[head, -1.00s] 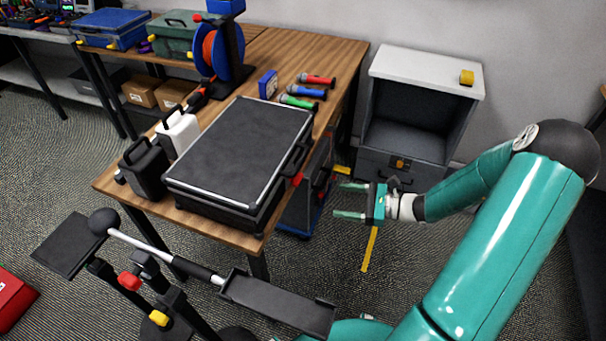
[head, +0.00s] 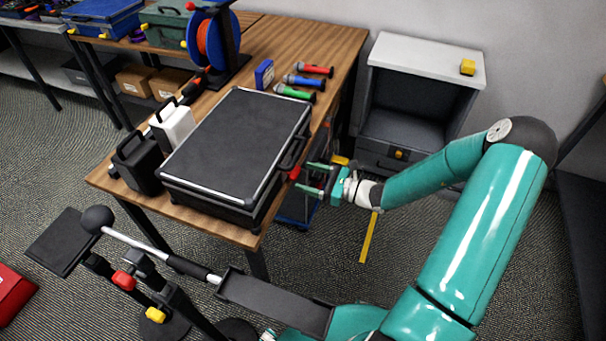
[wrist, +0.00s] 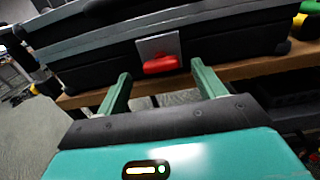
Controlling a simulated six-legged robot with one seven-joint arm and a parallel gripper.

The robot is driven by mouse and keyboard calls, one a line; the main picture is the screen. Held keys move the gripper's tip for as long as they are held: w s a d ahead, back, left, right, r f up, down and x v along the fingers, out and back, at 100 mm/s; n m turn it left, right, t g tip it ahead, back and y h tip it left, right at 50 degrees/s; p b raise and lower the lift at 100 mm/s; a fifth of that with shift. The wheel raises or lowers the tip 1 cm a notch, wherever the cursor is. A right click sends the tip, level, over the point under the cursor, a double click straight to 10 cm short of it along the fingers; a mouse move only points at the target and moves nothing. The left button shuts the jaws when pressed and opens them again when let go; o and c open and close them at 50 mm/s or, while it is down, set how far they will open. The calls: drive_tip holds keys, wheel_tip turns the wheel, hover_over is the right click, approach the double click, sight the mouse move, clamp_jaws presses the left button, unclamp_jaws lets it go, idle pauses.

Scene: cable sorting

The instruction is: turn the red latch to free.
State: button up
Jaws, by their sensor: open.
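The red latch (head: 294,172) is on the right side of the black case (head: 238,135), which lies shut on the wooden table. In the wrist view the red latch (wrist: 161,65) sits below a grey plate on the case side and lies nearly level. My gripper (head: 312,179) is open and empty, just right of the latch at about its height. In the wrist view my two green fingers (wrist: 160,82) stand on either side of the latch, and it shows between and beyond their tips. I see no contact.
A black bottle-like container (head: 138,163) and a white one (head: 172,126) stand left of the case. Several flashlights (head: 303,82) lie behind it. A grey cabinet (head: 428,60) stands at the back right. The table edge (wrist: 230,70) runs just below the latch.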

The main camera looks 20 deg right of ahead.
sight(295, 173)
drive_tip(key=shift+x, duration=1.15)
drive_tip(key=shift+c, duration=0.2)
drive_tip(key=c, duration=1)
drive_tip(key=shift+o, duration=0.2)
